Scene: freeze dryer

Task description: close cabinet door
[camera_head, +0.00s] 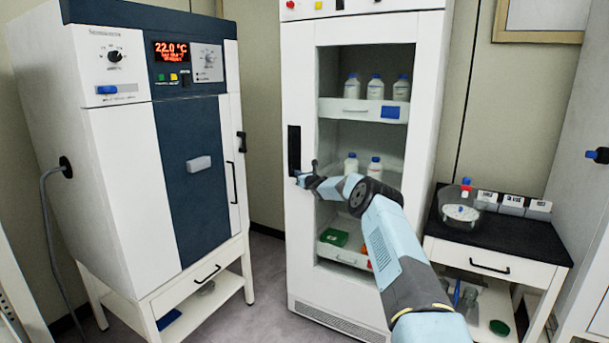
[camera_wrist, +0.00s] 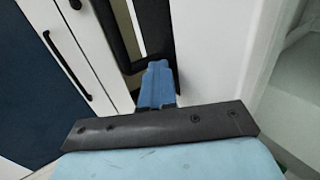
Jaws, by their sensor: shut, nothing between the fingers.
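The tall white cabinet (camera_head: 362,14) stands in the middle of the head view. Its white-framed door (camera_head: 301,80) has a large window with shelves behind it. I cannot tell whether the door stands slightly ajar. The black door handle (camera_head: 294,150) is upright on the left side of the door frame, and it also shows in the wrist view (camera_wrist: 122,45). My gripper (camera_head: 303,178) is shut and empty at the handle's lower end. In the wrist view its blue fingertips (camera_wrist: 158,72) are together beside the handle's bottom; contact is unclear. My arm hides the window's lower right part.
A white and dark-blue freeze dryer (camera_head: 125,170) stands left, with a narrow floor gap between it and the cabinet. A black-topped side table (camera_head: 500,235) with a glass vessel (camera_head: 462,213) stands right. White bottles (camera_head: 376,88) sit on a cabinet shelf.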

